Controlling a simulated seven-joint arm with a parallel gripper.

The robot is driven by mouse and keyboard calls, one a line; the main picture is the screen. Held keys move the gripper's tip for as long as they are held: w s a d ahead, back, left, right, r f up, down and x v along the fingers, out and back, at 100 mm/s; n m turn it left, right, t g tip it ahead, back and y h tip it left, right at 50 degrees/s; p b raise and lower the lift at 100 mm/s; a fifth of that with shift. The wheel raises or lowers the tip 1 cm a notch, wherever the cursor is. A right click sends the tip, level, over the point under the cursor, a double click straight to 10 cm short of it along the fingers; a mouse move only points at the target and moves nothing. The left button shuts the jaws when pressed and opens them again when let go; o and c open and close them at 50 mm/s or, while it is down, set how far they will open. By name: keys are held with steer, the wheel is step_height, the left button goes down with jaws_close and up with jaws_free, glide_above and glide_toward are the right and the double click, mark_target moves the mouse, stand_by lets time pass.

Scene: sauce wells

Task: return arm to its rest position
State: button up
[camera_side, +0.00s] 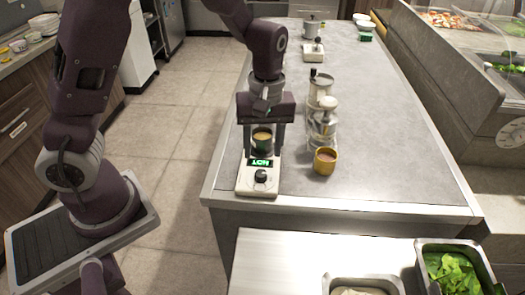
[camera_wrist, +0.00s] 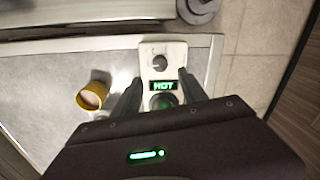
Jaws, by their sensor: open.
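My gripper (camera_side: 263,150) points down over a white warmer (camera_side: 258,181) near the front left of the counter. Its two fingers are spread, one on each side of a dark green cup (camera_side: 262,145) with tan contents that stands on the warmer. In the side view I cannot tell whether the fingers touch the cup. In the wrist view the open fingers (camera_wrist: 160,80) flank the cup (camera_wrist: 163,101), which is partly hidden by the gripper body. The warmer's green display (camera_wrist: 162,86) reads HOT, beside a round knob.
A yellow cup (camera_side: 325,161) with brown contents stands right of the warmer. Glass-and-metal dispensers (camera_side: 322,125) stand close behind it. Another white device (camera_side: 313,52) is farther back. The counter's right side (camera_side: 400,150) is clear. Trays of greens (camera_side: 453,270) are at the front right.

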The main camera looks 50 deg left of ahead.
steer(key=s+a+r+m+t, duration=0.1)
steer(key=s+r+m+t, duration=0.5)
steer(key=s+r+m, duration=0.5)
steer(key=s+r, duration=0.5)
steer(key=s, duration=0.2)
steer(key=shift+s+a+r, duration=0.15)
steer(key=shift+r, duration=0.2)
